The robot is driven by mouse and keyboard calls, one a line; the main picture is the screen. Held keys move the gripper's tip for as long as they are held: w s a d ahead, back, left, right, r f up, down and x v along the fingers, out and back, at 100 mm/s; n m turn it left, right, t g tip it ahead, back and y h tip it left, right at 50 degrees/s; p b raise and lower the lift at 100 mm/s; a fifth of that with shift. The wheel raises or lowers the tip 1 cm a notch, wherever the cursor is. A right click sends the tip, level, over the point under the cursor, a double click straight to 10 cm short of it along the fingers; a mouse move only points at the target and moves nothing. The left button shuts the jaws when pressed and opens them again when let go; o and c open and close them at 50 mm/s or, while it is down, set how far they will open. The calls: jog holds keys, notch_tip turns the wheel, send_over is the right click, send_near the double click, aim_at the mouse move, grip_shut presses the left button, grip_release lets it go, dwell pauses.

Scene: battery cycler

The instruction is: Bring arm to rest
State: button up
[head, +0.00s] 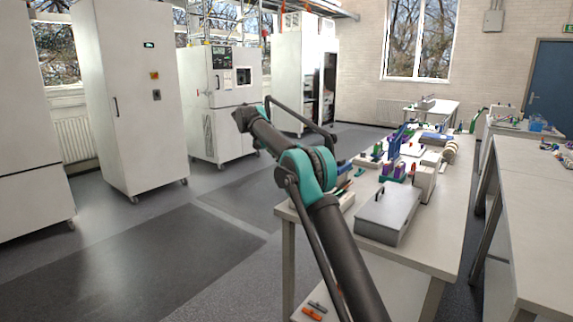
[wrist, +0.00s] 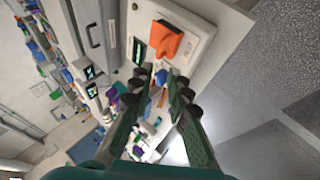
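My arm (head: 340,250) rises from the lower right in the head view, bends at a teal joint, and reaches over the left edge of the workbench (head: 455,200). My gripper (wrist: 161,72) shows in the wrist view with its two fingers apart and a narrow gap between the tips. Nothing appears held between them. Small blue and orange items show beyond the gap. In the head view the gripper is largely hidden behind my arm.
A grey box with a handle (head: 388,214) and several small tools stand on the workbench. An orange item (wrist: 166,40) lies on a pale surface beyond the fingertips. White cabinets (head: 130,95) line the left. Open floor (head: 130,260) lies left of the bench.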

jog(key=s+d+f+n+t+y, duration=0.15)
jog(key=s+d+f, duration=0.25)
jog(key=s+d, duration=0.45)
jog(key=s+d+f+n+y, duration=0.2)
jog(key=s+d+f+y, duration=0.15)
jog(key=s+d, duration=0.5)
jog(key=s+d+f+t+y, duration=0.1)
jog(key=s+f, duration=0.5)
jog(key=s, duration=0.4)
jog(key=s+d+f+n+y, duration=0.1)
jog(key=s+f, duration=0.5)
jog(key=s, duration=0.4)
jog(key=s+d+f+n+t+y, duration=0.1)
jog(key=s+d+f, duration=0.1)
jog(key=s+f, duration=0.4)
jog(key=s, duration=0.4)
jog(key=shift+s+t, duration=0.3)
jog(key=shift+t, duration=0.05)
jog(key=shift+o, duration=0.2)
